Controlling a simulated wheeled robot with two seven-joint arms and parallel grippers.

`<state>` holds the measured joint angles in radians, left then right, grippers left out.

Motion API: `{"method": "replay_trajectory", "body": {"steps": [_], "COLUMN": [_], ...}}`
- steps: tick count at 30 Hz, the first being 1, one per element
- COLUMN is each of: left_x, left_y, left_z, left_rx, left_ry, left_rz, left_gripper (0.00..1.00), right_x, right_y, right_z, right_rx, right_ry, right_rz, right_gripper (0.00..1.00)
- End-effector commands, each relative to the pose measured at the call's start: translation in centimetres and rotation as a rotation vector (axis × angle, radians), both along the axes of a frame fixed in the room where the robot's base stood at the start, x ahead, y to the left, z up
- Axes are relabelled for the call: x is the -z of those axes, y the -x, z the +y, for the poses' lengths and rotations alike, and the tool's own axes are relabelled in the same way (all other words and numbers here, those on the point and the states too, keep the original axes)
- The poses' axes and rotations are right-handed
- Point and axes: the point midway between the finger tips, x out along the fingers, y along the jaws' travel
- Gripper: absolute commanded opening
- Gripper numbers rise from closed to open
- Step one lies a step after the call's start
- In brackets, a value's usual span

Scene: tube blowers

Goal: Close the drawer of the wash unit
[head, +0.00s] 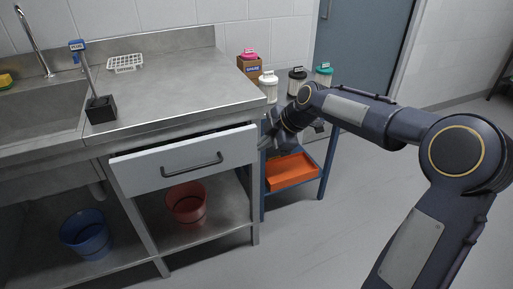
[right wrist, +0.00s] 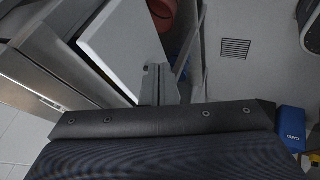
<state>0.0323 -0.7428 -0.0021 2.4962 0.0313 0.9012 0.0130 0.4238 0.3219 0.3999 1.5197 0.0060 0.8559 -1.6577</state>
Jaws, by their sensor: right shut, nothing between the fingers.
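The drawer (head: 230,147) of the wash unit (head: 175,88) stands partly open in the head view, with its white front pushed out from under the steel top and a dark gap above it. Its dark bar handle (head: 192,166) is on the front. My right gripper (head: 266,142) is shut and empty beside the right end of the drawer front. In the right wrist view the shut fingers (right wrist: 157,84) are close to the edge of the white drawer front (right wrist: 122,45); I cannot tell whether they touch. My left gripper is not in view.
A blue trolley (head: 324,172) with an orange tray (head: 290,172) and several jars stands right of the unit, close to my right arm. A red bucket (head: 186,205) and blue bucket (head: 86,235) are on the lower shelf. Floor in front is clear.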

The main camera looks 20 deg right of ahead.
Motion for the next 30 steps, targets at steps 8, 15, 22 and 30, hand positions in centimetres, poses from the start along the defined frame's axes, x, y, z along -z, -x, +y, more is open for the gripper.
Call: {"method": "replay_trajectory", "body": {"steps": [8,15,22,30], "left_x": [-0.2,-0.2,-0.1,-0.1], "left_y": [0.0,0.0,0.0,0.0], "left_z": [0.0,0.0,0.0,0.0], "left_rx": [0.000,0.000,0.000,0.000], "left_ry": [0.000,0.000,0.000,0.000], "left_rz": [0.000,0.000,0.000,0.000], "left_gripper": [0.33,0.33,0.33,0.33], "right_x": [-0.9,-2.2,-2.7,-1.7], "right_y": [0.5,4.7,13.9,20.6], "right_z": [-0.4,0.5,1.4,2.0], "right_rx": [0.000,0.148,0.526,0.823], "right_ry": [-0.001,-0.032,-0.160,-0.306], "right_rz": [0.000,0.075,0.229,0.334], "right_gripper": [0.00,0.00,0.00,0.00]}}
